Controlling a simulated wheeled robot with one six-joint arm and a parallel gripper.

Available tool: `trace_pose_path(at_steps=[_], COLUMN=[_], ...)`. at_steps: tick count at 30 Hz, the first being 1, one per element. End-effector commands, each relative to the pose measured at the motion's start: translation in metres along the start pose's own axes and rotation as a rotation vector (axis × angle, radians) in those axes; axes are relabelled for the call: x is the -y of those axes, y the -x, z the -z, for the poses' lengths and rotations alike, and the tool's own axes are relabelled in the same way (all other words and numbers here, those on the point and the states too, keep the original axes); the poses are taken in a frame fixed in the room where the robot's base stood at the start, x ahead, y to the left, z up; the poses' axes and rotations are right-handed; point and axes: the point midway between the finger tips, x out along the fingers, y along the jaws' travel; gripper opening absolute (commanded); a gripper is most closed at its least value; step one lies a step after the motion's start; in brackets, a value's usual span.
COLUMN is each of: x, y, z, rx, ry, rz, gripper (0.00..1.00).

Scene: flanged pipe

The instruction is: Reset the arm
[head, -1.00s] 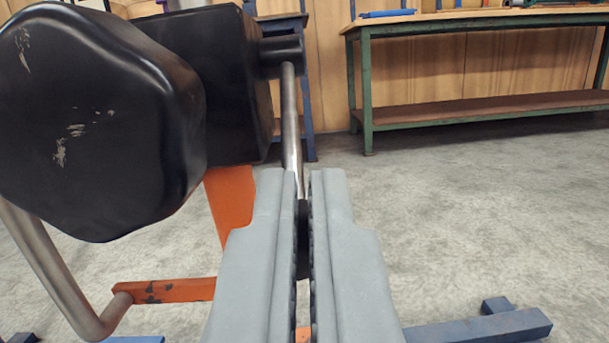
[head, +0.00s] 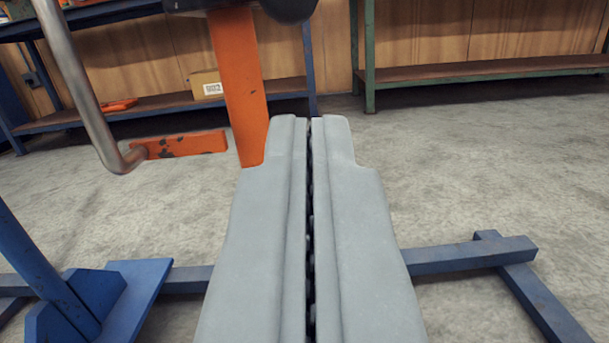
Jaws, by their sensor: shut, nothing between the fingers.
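My gripper (head: 309,122) is in the lower middle of the head view. Its two grey fingers lie side by side with only a thin dark gap, shut and empty. An orange post (head: 238,85) stands just behind and left of the fingertips in the picture. A dark rounded part (head: 289,8) is at the top edge, mostly cut off. No flanged pipe can be clearly made out.
A bent metal bar (head: 85,90) and an orange bracket (head: 185,145) are at the left. A blue stand (head: 140,280) and blue floor beams (head: 460,257) lie low. A blue bench (head: 160,112) and a green bench (head: 480,68) stand behind. Grey floor is open at the right.

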Motion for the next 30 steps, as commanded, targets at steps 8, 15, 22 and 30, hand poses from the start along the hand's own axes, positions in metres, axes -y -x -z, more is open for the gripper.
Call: trace_pose_path(at_steps=[8,15,22,30], x=[0.001,0.010,0.023,0.039], y=[-0.002,-0.016,-0.024,-0.022], z=[0.006,0.065,0.142,0.232], rx=[-0.001,0.007,0.026,0.047], ry=[0.001,0.009,0.019,0.031], rz=[0.000,0.001,0.001,0.001], gripper=[0.00,0.00,0.00,0.00])
